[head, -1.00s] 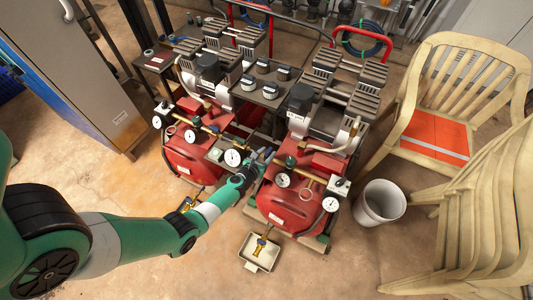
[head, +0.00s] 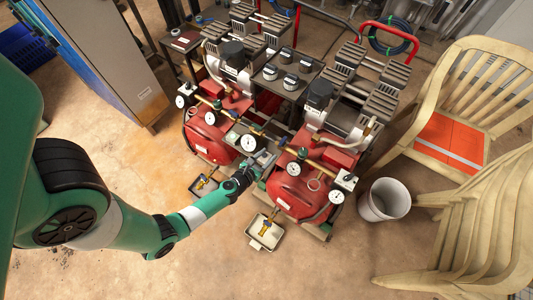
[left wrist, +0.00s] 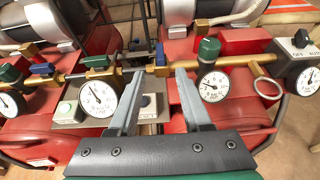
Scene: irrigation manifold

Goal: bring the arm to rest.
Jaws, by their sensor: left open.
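My left arm is green with a white band and reaches in from the left in the head view. My left gripper (head: 264,157) is open and empty. It is at the front of the two red compressors, near the gap between the left compressor (head: 212,140) and the right compressor (head: 292,190). In the left wrist view the two grey fingers (left wrist: 160,75) stand apart, with a brass pipe (left wrist: 150,70) beyond their tips. I cannot tell how near the fingers are to the pipe. My right gripper is not in view.
Gauges flank the fingers: a left gauge (left wrist: 98,98) and a right gauge (left wrist: 212,87). A tray (head: 264,244) with a brass fitting is on the floor in front. A white bucket (head: 372,205) and cream chairs (head: 440,150) stand right. A grey cabinet (head: 115,50) stands left.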

